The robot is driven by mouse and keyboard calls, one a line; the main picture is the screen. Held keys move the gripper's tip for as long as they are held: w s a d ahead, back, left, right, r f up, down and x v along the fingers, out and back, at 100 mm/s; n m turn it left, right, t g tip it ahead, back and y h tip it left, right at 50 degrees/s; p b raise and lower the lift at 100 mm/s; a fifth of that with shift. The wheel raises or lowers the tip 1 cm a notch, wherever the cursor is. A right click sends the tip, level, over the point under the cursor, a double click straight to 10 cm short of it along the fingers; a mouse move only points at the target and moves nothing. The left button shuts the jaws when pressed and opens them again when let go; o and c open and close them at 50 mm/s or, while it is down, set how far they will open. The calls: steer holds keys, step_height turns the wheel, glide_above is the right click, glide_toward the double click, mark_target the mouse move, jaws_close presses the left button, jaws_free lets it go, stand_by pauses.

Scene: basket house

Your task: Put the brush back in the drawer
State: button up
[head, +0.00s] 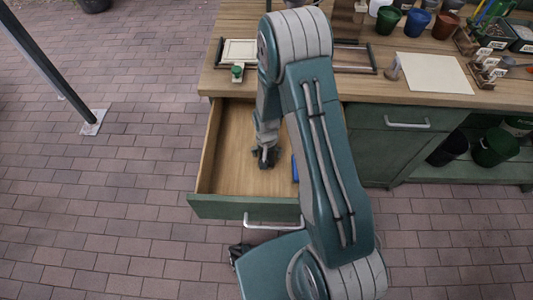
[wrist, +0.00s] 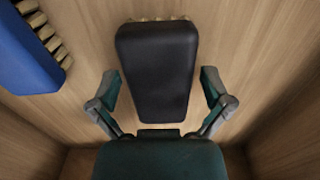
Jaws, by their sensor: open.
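The drawer (head: 245,208) is pulled open below the table top, with a wooden inside and a green front. My gripper (head: 267,157) is down inside it. In the wrist view a black brush (wrist: 157,65) lies in the drawer between my gripper's two open fingers, with pale bristles showing at its far edge. Gaps show between the brush and both fingers. A blue brush (wrist: 22,55) with pale bristles lies to the left in the wrist view. In the head view a blue piece (head: 295,168) shows beside my arm, which hides the rest.
The wooden table top (head: 510,98) is above the drawer. It holds a small framed tray (head: 238,53), a pale board (head: 435,72) and several coloured pots. A closed drawer (head: 405,123) is to the right. Brick paving (head: 110,200) is clear to the left, apart from a post.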

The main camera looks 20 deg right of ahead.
steer(key=s+r+n+t, duration=0.1)
steer(key=s+r, duration=0.2)
steer(key=r, duration=1.2)
steer(key=s+r+n+t, duration=0.1)
steer(key=s+r+t, duration=0.15)
steer(key=r, duration=1.35)
steer(key=s+r+t, duration=0.1)
steer(key=s+r, duration=0.3)
steer(key=s, duration=0.3)
steer(key=s+d+r+n+t, duration=0.1)
steer(key=s+r, duration=0.4)
steer(key=s, duration=0.2)
steer(key=shift+r+n, duration=0.2)
steer(key=shift+n, duration=0.1)
